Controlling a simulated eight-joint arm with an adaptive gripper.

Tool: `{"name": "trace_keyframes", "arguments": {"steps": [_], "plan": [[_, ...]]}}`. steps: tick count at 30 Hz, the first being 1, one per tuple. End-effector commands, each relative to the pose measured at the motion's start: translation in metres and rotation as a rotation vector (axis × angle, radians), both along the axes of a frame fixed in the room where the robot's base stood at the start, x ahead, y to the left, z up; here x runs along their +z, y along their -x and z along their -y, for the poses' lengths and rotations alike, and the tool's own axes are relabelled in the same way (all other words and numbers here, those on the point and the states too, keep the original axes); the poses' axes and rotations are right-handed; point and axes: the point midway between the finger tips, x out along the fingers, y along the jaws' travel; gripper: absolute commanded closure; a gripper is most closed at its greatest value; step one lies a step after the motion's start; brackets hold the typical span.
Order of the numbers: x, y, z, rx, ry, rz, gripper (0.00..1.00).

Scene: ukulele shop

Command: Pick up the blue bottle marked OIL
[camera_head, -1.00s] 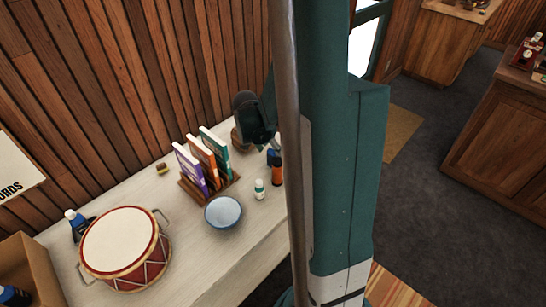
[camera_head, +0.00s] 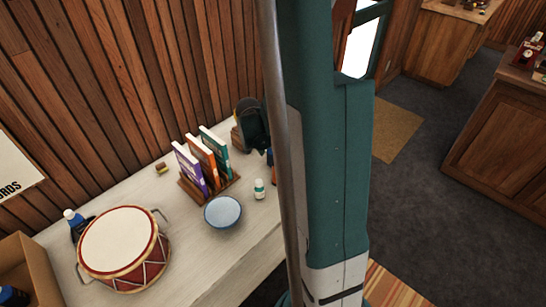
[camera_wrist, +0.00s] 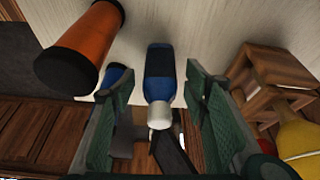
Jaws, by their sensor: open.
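In the wrist view, a blue bottle (camera_wrist: 159,62) with a dark label and a white cap shows between the two green fingers of my gripper (camera_wrist: 156,80). The fingers are open, with a gap on both sides of the bottle. No marking can be read on it. Another blue thing (camera_wrist: 115,73) is partly hidden behind the left finger. In the head view, my arm hides most of the area around my gripper. Another blue bottle (camera_head: 76,228) with a white cap stands behind the drum, far to the left.
An orange container (camera_wrist: 88,45) with a dark end is close to the left finger. A wooden stand (camera_wrist: 272,80) and a yellow object (camera_wrist: 300,138) are at right.

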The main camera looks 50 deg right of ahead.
Motion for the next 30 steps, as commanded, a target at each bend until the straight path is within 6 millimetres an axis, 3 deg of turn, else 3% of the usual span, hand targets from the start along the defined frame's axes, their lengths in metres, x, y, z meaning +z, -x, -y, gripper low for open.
{"name": "trace_keyframes", "arguments": {"steps": [9,28,30], "plan": [[-0.022,-0.001,0.009,-0.001,0.0,0.0,0.55],[-0.024,-0.001,0.01,-0.001,0.0,0.0,0.55],[-0.024,-0.001,0.01,-0.001,0.0,0.0,0.62]]}}
